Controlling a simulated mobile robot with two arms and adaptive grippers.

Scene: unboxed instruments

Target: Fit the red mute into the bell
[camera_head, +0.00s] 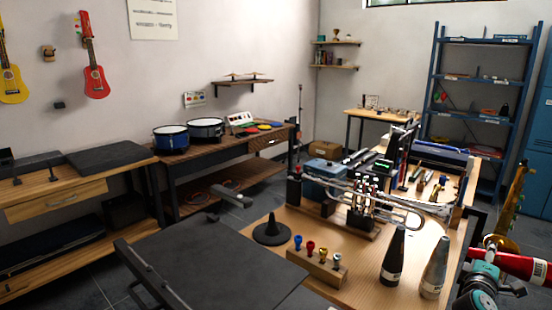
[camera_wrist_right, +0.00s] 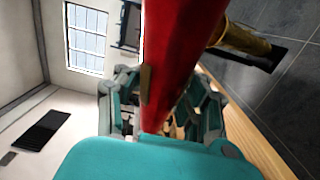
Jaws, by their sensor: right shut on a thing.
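The red mute (camera_head: 525,266) is at the lower right of the head view, tilted and running out of the right edge. My right gripper (camera_head: 488,268) is shut on it. In the right wrist view the red mute (camera_wrist_right: 172,55) stands between the teal fingers of my right gripper (camera_wrist_right: 160,115). A silver trumpet (camera_head: 372,190) lies on a wooden stand on the table, left of and beyond the gripper. The mute is apart from the trumpet. My left gripper is not in view.
A black cone (camera_head: 393,257) and a grey cone (camera_head: 435,268) stand upright at the table's near right. A wooden block (camera_head: 315,268) holds several coloured pieces. A black wide-based cone (camera_head: 272,232) stands further left. A brass instrument (camera_head: 512,200) rises close beside the right gripper.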

